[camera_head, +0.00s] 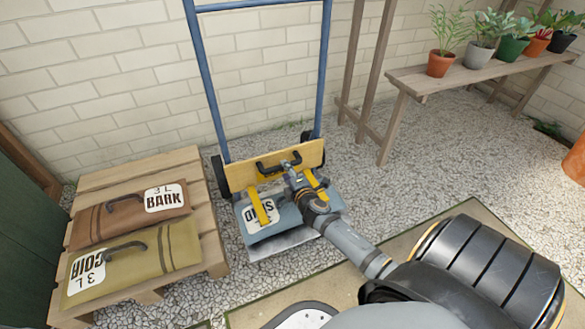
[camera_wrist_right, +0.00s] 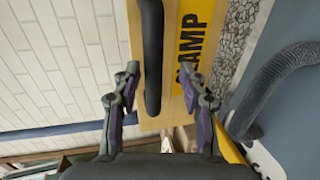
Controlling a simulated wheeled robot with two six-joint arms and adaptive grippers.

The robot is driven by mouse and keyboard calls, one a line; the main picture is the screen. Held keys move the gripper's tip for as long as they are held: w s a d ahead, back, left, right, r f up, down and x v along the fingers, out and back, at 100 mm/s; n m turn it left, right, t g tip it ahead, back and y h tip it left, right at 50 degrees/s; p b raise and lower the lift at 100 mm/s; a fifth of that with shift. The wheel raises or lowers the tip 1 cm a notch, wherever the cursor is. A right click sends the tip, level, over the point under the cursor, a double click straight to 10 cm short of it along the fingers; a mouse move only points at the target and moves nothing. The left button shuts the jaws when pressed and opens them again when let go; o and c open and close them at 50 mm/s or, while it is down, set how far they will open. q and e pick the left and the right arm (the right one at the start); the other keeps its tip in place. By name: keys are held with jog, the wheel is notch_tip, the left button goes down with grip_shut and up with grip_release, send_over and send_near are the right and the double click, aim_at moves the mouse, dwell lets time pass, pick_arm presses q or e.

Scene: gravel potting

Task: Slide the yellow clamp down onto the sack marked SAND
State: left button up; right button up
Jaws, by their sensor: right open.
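The yellow clamp (camera_head: 242,176) is a wooden-looking board across the blue hand truck, with a black bar handle (camera_head: 268,165) and yellow arms (camera_head: 262,206) reaching forward over the sack. The blue-grey sack marked SAND (camera_head: 287,228) lies on the truck's toe plate; my right arm covers part of it. My right gripper (camera_head: 291,163) is at the clamp's handle. In the right wrist view the gripper (camera_wrist_right: 159,75) is open, with the handle (camera_wrist_right: 152,50) between its fingers and gaps on both sides. The CLAMP lettering (camera_wrist_right: 188,50) is beside it. My left gripper is not in view.
A pallet (camera_head: 215,258) at the left holds the BARK sack (camera_head: 110,222) and the COIR sack (camera_head: 150,262). The hand truck's blue frame (camera_head: 205,75) rises before the brick wall. A bench (camera_head: 420,82) with several potted plants stands at the upper right. Gravel is clear between truck and bench.

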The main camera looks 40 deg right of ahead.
jog(key=v, duration=0.9)
